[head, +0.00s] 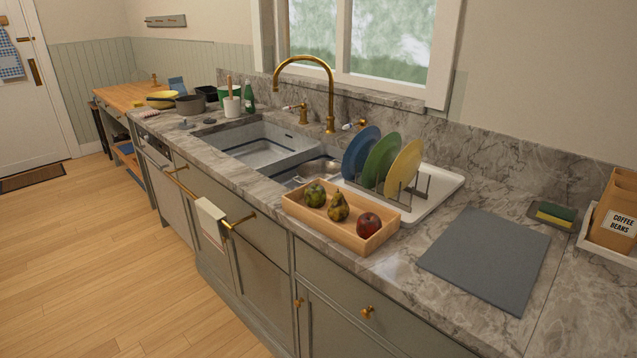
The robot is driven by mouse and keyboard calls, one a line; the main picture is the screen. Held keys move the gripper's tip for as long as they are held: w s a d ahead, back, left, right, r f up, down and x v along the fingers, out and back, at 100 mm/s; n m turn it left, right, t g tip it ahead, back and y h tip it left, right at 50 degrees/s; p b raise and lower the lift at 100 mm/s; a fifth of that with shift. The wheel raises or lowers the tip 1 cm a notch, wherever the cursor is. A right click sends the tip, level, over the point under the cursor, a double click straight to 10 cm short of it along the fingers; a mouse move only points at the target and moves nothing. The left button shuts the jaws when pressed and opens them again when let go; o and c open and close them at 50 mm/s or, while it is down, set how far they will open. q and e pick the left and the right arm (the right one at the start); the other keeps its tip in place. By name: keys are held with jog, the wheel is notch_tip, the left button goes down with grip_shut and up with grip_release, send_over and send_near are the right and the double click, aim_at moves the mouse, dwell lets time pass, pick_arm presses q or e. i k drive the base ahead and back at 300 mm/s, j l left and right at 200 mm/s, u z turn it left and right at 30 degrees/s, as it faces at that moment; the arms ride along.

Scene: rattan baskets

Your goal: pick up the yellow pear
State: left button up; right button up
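The yellow pear (339,207), brownish yellow with dark patches, sits in a shallow wooden tray (364,246) on the marble counter. It is in the middle of the tray, its narrow end up. A green mottled fruit (315,194) is to its left and a red apple (369,225) to its right. The tray stands at the counter's front edge, in front of the dish rack. Neither of my grippers shows in the head view.
A dish rack (438,205) with blue, green and yellow plates stands right behind the tray. The sink (262,149) with a brass faucet (331,95) is to the left. A grey mat (486,258) lies bare to the right. Open wooden floor is at the left front.

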aim_at(337, 210)
jog(key=i+j+z, duration=0.15)
jog(key=j, duration=0.2)
jog(key=i+j+z, duration=0.15)
jog(key=j, duration=0.2)
jog(key=i+j+z, duration=0.15)
jog(key=j, duration=0.2)
jog(key=i+j+z, duration=0.15)
jog(key=j, duration=0.25)
